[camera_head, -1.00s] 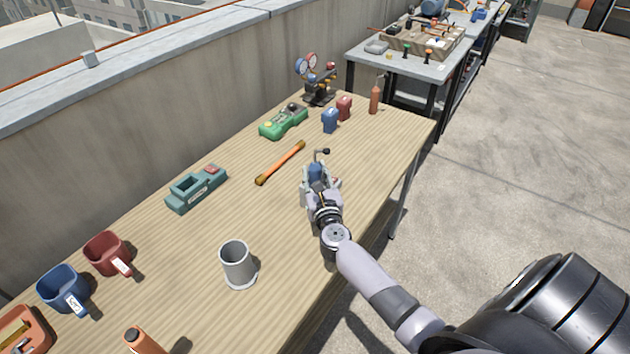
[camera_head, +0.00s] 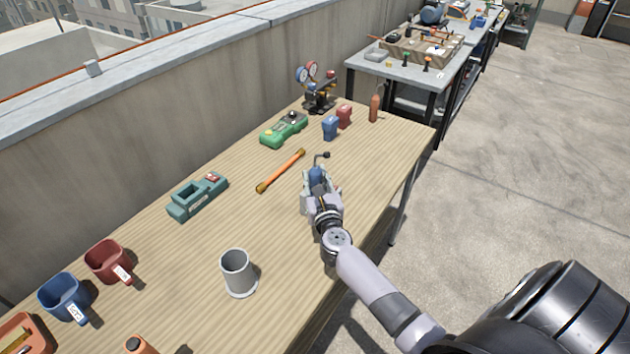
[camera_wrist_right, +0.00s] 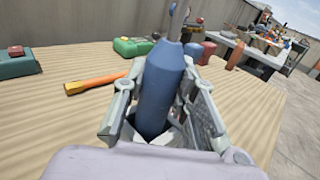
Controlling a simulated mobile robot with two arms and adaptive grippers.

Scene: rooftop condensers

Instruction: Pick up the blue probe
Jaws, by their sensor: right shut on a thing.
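The blue probe (camera_wrist_right: 160,92) stands upright between the fingers of my right gripper (camera_wrist_right: 165,125) in the right wrist view. It has a thick blue body that tapers to a thinner top. The fingers touch it on both sides, and its lower end is hidden by the gripper. In the head view, my right gripper (camera_head: 320,186) is over the right part of the wooden table, with the blue probe (camera_head: 317,174) in it. I cannot tell whether the probe's lower end touches the tabletop. My left gripper is not in view.
On the wooden table (camera_head: 215,225) lie an orange rod (camera_head: 281,171), a teal device (camera_head: 197,195) and a green device (camera_head: 284,129). A grey cup (camera_head: 238,272), blue mug (camera_head: 62,297) and red mug (camera_head: 107,261) stand left. Small blue (camera_head: 330,127) and red (camera_head: 344,116) items stand behind.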

